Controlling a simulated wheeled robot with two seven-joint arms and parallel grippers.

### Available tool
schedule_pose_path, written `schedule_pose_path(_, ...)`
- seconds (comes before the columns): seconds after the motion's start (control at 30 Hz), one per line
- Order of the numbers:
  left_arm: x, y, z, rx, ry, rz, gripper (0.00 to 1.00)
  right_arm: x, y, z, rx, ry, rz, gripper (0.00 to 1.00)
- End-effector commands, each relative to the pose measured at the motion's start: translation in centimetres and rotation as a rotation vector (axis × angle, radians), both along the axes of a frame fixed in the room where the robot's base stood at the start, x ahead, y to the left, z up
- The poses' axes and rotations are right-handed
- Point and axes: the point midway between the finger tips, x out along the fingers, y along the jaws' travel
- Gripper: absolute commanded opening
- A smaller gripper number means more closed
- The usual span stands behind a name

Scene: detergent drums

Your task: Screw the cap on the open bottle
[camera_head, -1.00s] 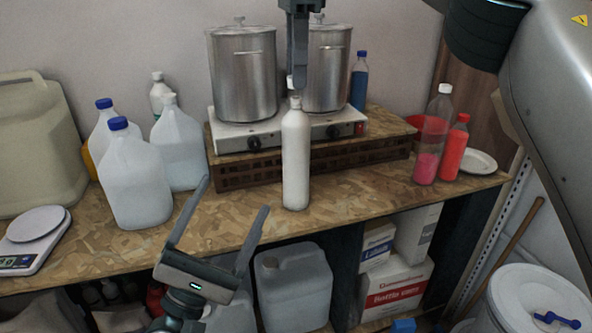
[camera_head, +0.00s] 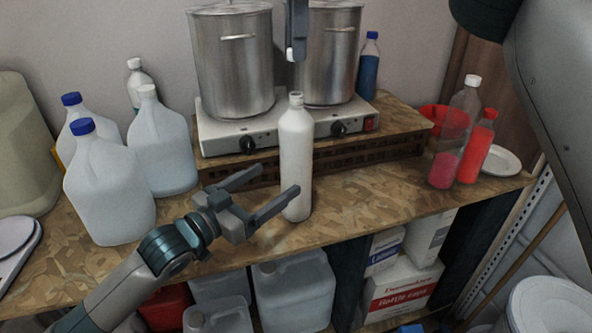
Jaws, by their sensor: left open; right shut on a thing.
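The open white bottle (camera_head: 296,150) stands upright on the wooden bench, its bare neck showing at the top. My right gripper (camera_head: 293,52) comes down from the top edge and is shut on a small white cap (camera_head: 289,54), held above the bottle neck and apart from it. My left gripper (camera_head: 280,179) is open at the bottle's lower left. Its nearer fingertip overlaps the bottle's lower body in the picture, and its farther fingertip is left of the bottle. I cannot tell whether either finger touches it.
Two steel pots (camera_head: 233,62) stand on a hotplate (camera_head: 222,134) behind the bottle. Large jugs (camera_head: 108,190) with blue caps stand at left. Bottles with red liquid (camera_head: 477,150) and a white plate (camera_head: 500,160) are at right. The bench (camera_head: 375,197) right of the bottle is clear.

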Motion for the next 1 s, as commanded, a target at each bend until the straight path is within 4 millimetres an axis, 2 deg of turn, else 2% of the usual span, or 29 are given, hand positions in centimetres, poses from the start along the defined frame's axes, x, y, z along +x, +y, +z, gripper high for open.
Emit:
schedule_pose_path(0.57, 0.7, -0.6, 0.1, 0.0, -0.003, 0.0, 0.79, 0.0, 0.0, 0.0, 0.0, 0.0, 0.0, 0.05)
schedule_pose_path(0.77, 2.2, -2.0, 0.1, -0.001, -0.001, 0.0, 0.79, 0.0, 0.0, 0.0, 0.0, 0.0, 0.0, 0.05)
schedule_pose_path(1.0, 5.0, -4.5, 0.1, -0.001, 0.0, 0.0, 0.79, 0.0, 0.0, 0.0, 0.0, 0.0, 0.0, 0.05)
